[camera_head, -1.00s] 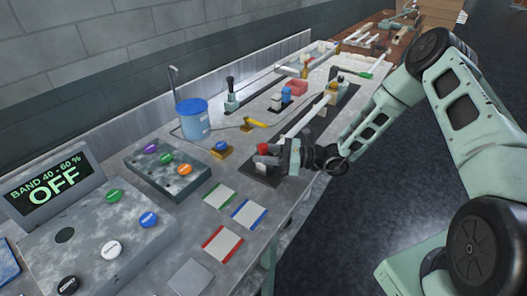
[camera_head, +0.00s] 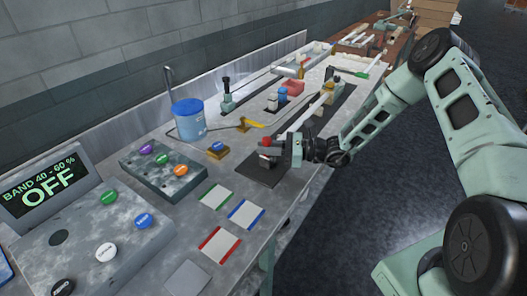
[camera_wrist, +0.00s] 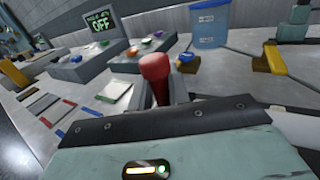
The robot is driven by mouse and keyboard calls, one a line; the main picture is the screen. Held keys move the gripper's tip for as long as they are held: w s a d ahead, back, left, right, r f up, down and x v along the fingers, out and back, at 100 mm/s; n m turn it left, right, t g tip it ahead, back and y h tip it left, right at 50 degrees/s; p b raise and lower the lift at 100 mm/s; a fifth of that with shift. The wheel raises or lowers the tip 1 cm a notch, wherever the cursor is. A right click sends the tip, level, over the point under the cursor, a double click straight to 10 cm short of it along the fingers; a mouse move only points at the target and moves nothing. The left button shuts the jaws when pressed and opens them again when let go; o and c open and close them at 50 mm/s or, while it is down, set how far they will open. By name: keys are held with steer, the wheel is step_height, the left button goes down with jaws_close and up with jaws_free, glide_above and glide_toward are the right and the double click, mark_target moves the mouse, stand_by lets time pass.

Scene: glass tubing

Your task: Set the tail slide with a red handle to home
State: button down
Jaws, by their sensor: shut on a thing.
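The tail slide's red handle (camera_head: 266,142) is an upright red knob on a dark track plate (camera_head: 262,174). My gripper (camera_head: 267,151) is shut around the handle from the right side. In the wrist view the red handle (camera_wrist: 155,72) rises between the fingers of my gripper (camera_wrist: 158,93). The slide stands near the near end of its long dark track, with bare plate showing in front of it. The slide's base is mostly hidden by my gripper. No home mark is clear in these views.
A blue bucket (camera_head: 188,118) and a blue button on a yellow base (camera_head: 217,149) stand to the left. A button box (camera_head: 163,172) and coloured-edged cards (camera_head: 220,244) lie nearer. A white piece (camera_head: 322,100) sits farther along the track.

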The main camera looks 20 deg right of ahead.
steer(key=c, duration=1.4)
jaws_free()
steer(key=shift+d, duration=0.1)
steer(key=b+v, duration=0.4)
steer(key=v, duration=1.3)
steer(key=shift+s+d, duration=0.1)
steer(key=shift+d, duration=0.05)
